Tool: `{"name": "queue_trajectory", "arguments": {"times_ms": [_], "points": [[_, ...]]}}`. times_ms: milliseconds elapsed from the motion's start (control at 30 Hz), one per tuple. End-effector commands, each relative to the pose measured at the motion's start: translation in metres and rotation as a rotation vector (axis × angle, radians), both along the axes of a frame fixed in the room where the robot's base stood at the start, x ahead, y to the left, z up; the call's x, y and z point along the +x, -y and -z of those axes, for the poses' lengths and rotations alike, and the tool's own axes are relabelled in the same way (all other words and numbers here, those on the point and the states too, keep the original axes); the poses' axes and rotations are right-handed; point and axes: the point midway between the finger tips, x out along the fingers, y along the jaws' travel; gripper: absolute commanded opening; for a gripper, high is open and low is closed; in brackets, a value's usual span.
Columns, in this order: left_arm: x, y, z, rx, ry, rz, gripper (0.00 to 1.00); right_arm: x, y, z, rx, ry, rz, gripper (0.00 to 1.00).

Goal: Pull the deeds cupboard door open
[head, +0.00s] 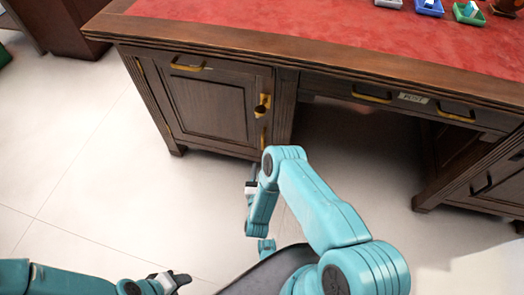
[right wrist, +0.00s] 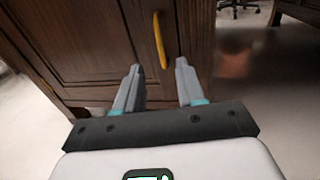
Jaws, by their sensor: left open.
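The deeds cupboard door (head: 212,108) is a dark wooden panel at the left of the desk, and it looks shut. A brass fitting (head: 262,105) and an upright brass handle (head: 263,136) sit on its right side. My right gripper (head: 252,178) is in front of and below the handle, partly hidden by its arm. In the right wrist view my right gripper (right wrist: 159,65) is open, and the yellow handle (right wrist: 160,40) shows just beyond and between its fingertips. I cannot tell whether they touch. My left gripper (head: 180,281) is open and empty, low over the floor.
The desk (head: 240,42) has a red leather top with several small trays (head: 468,13) at the far right. A drawer with a brass pull (head: 188,66) is above the door. The knee space (head: 350,130) is open. The floor (head: 80,170) left of the cupboard is clear.

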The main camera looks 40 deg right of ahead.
Motion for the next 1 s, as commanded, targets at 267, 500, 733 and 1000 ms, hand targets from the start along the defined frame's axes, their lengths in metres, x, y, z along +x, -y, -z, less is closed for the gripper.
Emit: {"name": "queue_trajectory", "arguments": {"times_ms": [267,500,733,1000], "points": [[0.003,-0.003,0.061,0.002,0.006,-0.013,0.51,0.026,0.017,0.008,-0.001,0.004,-0.001,0.39],[0.007,-0.007,0.071,0.005,0.014,-0.028,0.51,0.065,0.049,0.001,-0.002,0.005,0.002,0.39],[0.009,-0.009,0.078,0.007,0.016,-0.036,0.51,0.087,0.066,0.0,-0.001,0.002,-0.001,0.39],[0.01,-0.009,0.078,0.007,0.017,-0.037,0.51,0.091,0.069,-0.002,-0.001,0.001,-0.001,0.39]]}}
